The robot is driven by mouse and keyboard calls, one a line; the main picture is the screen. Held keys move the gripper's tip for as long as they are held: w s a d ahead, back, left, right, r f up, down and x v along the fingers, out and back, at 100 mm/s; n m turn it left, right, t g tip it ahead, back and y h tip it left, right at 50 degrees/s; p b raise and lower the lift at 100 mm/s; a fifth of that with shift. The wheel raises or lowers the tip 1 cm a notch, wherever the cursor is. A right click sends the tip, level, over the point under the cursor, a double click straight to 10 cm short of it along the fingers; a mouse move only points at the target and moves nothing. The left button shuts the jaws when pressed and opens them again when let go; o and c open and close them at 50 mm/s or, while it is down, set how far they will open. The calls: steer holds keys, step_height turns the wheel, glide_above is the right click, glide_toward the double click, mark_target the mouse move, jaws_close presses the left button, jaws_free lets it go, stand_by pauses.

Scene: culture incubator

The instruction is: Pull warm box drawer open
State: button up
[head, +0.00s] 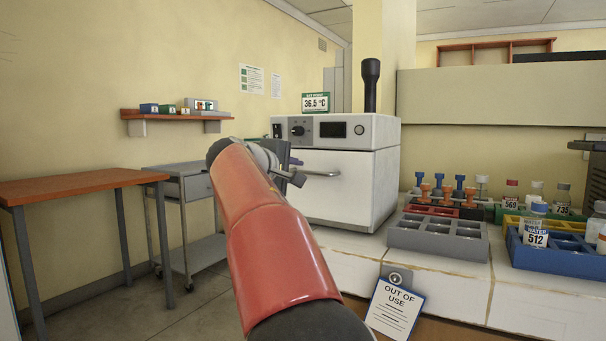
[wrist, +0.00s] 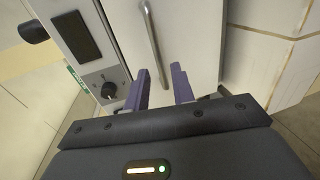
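The warm box (head: 345,185) is a white cabinet on the bench, with a dark display and a knob above its front. Its drawer front (head: 342,199) looks flush and shut, with a silver bar handle (head: 322,173). My gripper (head: 291,166) is at the left part of this front, partly hidden by my red arm. In the wrist view my gripper (wrist: 161,83) has its two purple fingers apart. The handle (wrist: 153,42) runs lengthwise ahead, and its near end shows between the fingertips. I cannot tell whether they touch. Nothing is held.
A grey rack (head: 437,238) and a blue rack (head: 545,260) with bottles stand right of the warm box. An "out of use" sign (head: 394,308) hangs at the bench front. A steel cart (head: 190,187) and an orange table (head: 80,185) stand left, with open floor before them.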

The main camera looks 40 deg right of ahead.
mark_target(304, 173)
steer(key=x, duration=0.5)
steer(key=shift+w+d+p, duration=0.1)
steer(key=shift+p, duration=0.2)
jaws_close()
